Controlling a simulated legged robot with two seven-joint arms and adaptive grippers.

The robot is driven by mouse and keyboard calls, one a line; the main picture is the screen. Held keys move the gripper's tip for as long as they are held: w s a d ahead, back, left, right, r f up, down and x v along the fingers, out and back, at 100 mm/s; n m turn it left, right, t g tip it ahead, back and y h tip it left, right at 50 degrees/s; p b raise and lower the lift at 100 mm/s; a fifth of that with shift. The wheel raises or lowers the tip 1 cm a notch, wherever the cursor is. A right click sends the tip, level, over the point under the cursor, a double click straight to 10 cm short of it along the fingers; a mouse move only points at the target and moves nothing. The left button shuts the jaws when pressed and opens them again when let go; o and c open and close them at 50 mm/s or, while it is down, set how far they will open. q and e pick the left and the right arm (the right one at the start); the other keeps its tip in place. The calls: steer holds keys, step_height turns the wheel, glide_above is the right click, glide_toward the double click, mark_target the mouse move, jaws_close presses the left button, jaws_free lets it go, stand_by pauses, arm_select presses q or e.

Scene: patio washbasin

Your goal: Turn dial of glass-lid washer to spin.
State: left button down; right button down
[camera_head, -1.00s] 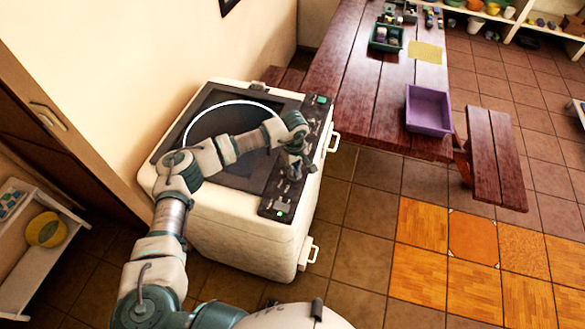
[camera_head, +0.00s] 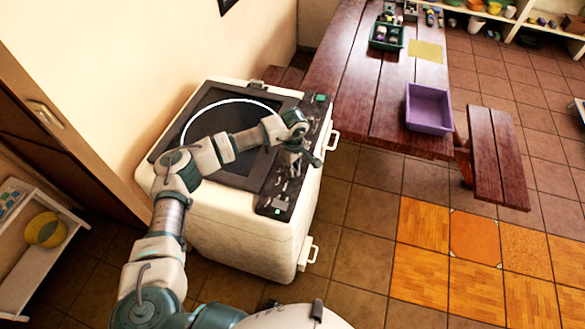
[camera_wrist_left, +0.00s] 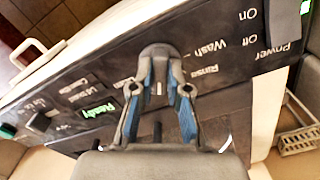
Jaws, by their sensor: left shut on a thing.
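The white glass-lid washer (camera_head: 240,235) stands against the wall, with a dark control panel (camera_head: 274,205) along its right side. My left gripper (camera_head: 303,165) is down at this panel in the head view. In the left wrist view my left gripper (camera_wrist_left: 160,88) is shut on the grey dial (camera_wrist_left: 160,52), its blue-padded fingers on either side. Labels reading Wash, Rinse, On, Off and Power show to the right of the dial, and a green Ready display (camera_wrist_left: 97,111) to the left. The fingers hide part of the panel and the dial's pointer is unclear. My right gripper is out of view.
A wooden picnic table (camera_head: 350,85) with a purple bin (camera_head: 428,109) and green tray (camera_head: 387,36) stands beyond the washer. A bench (camera_head: 497,160) is to its right. A low shelf with a yellow bowl (camera_head: 45,229) is at left. Tiled floor is open at right.

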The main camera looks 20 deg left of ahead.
arm_select(q)
steer(key=n+b, duration=0.1)
steer(key=n, duration=0.2)
steer(key=shift+d+b, duration=0.15)
steer(key=shift+b, duration=0.2)
steer(key=shift+w+n+b, duration=0.1)
steer(key=shift+n+b, duration=0.35)
steer(key=shift+n, duration=0.65)
steer(key=shift+r, duration=0.1)
steer(key=c, duration=1.1)
jaws_free()
steer(key=shift+c, duration=0.2)
steer(key=shift+d, duration=0.1)
step_height(320, 180, up, 12)
steer(key=shift+w, duration=0.15)
